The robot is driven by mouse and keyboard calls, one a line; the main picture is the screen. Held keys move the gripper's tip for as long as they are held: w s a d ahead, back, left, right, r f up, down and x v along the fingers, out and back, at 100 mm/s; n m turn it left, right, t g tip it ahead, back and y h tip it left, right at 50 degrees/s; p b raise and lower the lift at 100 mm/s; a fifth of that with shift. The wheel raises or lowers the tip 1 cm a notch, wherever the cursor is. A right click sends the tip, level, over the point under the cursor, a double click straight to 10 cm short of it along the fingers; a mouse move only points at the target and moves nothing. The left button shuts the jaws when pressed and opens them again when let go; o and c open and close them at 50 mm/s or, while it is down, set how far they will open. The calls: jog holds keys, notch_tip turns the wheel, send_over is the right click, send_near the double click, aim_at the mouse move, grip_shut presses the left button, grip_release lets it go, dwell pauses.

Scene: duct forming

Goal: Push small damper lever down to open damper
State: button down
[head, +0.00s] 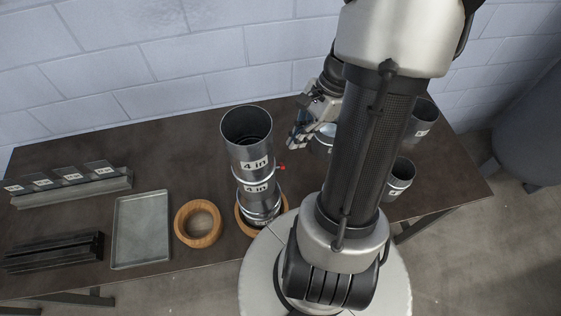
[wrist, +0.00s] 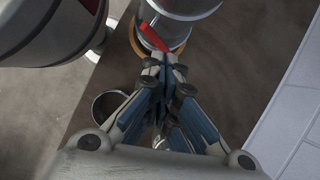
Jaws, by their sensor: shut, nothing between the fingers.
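A stack of metal duct sections (head: 248,148) with "4 in" labels stands upright in a wooden ring (head: 243,219). The small damper lever (head: 282,168) has a red tip and sticks out to the right of the duct. In the wrist view the red lever (wrist: 152,37) lies just beyond my fingertips, beside the duct wall (wrist: 185,8). My gripper (head: 295,138) is up and to the right of the lever in the head view. Its fingers are together and empty, and they also show in the wrist view (wrist: 166,72). I cannot tell whether they touch the lever.
More metal ducts (head: 400,178) stand on the right of the table, partly behind my arm. An empty wooden ring (head: 198,224), a grey tray (head: 141,230), a labelled rack (head: 72,187) and dark metal bars (head: 52,252) lie to the left. A block wall (head: 140,60) stands behind.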

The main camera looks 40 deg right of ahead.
jog(key=b+x, duration=0.6)
jog(key=x, duration=0.1)
jog(key=shift+w, duration=0.2)
jog(key=d+f, duration=0.1)
jog(key=d+f+b, duration=0.1)
jog(key=d, duration=0.1)
jog(key=shift+s+f, duration=0.35)
dwell(0.7)
jog(key=shift+a, duration=0.1)
jog(key=v, duration=1.2)
